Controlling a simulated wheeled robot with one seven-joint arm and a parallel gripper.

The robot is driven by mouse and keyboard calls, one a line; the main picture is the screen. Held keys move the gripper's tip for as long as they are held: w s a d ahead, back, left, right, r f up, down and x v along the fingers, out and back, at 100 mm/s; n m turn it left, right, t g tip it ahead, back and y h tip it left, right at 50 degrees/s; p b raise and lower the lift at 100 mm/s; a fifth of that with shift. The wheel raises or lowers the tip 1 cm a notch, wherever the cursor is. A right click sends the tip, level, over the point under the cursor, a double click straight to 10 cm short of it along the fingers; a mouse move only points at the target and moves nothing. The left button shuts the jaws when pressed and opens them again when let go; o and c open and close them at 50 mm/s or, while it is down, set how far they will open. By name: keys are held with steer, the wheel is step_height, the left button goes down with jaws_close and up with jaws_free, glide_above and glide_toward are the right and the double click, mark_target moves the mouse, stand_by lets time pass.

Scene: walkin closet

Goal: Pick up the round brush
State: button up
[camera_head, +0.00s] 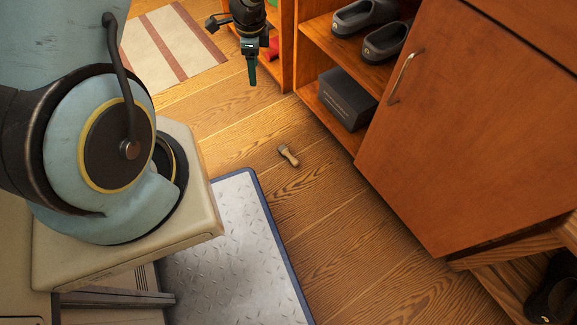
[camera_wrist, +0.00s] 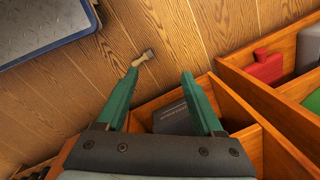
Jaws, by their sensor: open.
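A small round brush (camera_head: 288,155) with a pale wooden handle lies on the wooden floor, in the open strip between a grey mat and a wooden cabinet.
A grey mat (camera_head: 225,240) with a blue rim lies left of the brush. The wooden cabinet (camera_head: 465,120) stands to the right, with a dark box (camera_head: 347,98) and shoes (camera_head: 368,28) on its shelves. A striped rug (camera_head: 172,45) lies at the back. The floor around the brush is clear.

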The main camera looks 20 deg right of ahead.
steer(key=s+d+f+m+b, duration=0.2)
steer(key=d+f+m+b, duration=0.15)
steer(key=f, duration=0.55)
steer(key=s+d+f+m+b, duration=0.2)
steer(key=s+f+m+b, duration=0.15)
steer(key=f, duration=0.55)
steer(key=m+g+b, duration=0.1)
steer(key=m+b, duration=0.2)
steer(key=b, duration=0.3)
glide_above(295, 160)
step_height(295, 160, down, 11)
steer(key=f+b, duration=0.1)
steer(key=f, duration=0.1)
steer(key=f+b, duration=0.1)
steer(key=f, duration=0.2)
steer(key=shift+s+a, duration=0.1)
steer(key=shift+s, duration=0.1)
step_height(295, 160, down, 5)
steer(key=b, duration=0.3)
steer(key=shift+w+f+b, duration=0.15)
steer(key=shift+b, duration=0.25)
jaws_close()
